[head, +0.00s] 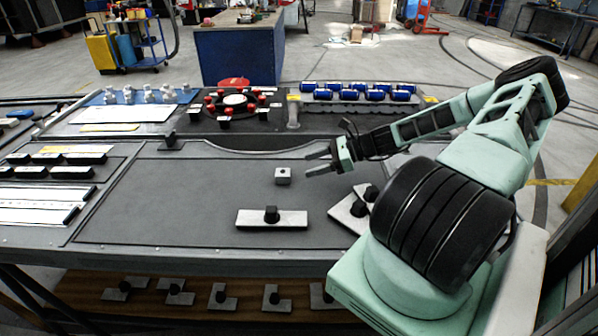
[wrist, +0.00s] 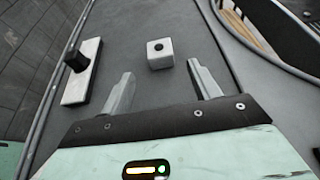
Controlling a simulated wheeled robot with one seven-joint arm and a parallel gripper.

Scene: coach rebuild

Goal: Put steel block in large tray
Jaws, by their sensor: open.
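A small pale steel block (head: 283,176) with a dark round hole in its top sits on the dark grey bench surface. It also shows in the wrist view (wrist: 159,61), centred just beyond the fingertips. My gripper (head: 313,162) is open and empty, to the right of the block in the head view. In the wrist view, the two fingers (wrist: 160,80) stand wide apart, with the block ahead of the gap and no visible contact. A large grey rimmed panel (head: 140,205) fills the middle of the bench; I cannot tell whether it is the large tray.
A flat plate with a black knob (head: 252,217) lies in front of the block, and similar plates (head: 345,213) lie to the right beside my arm. The panel's left side is clear.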

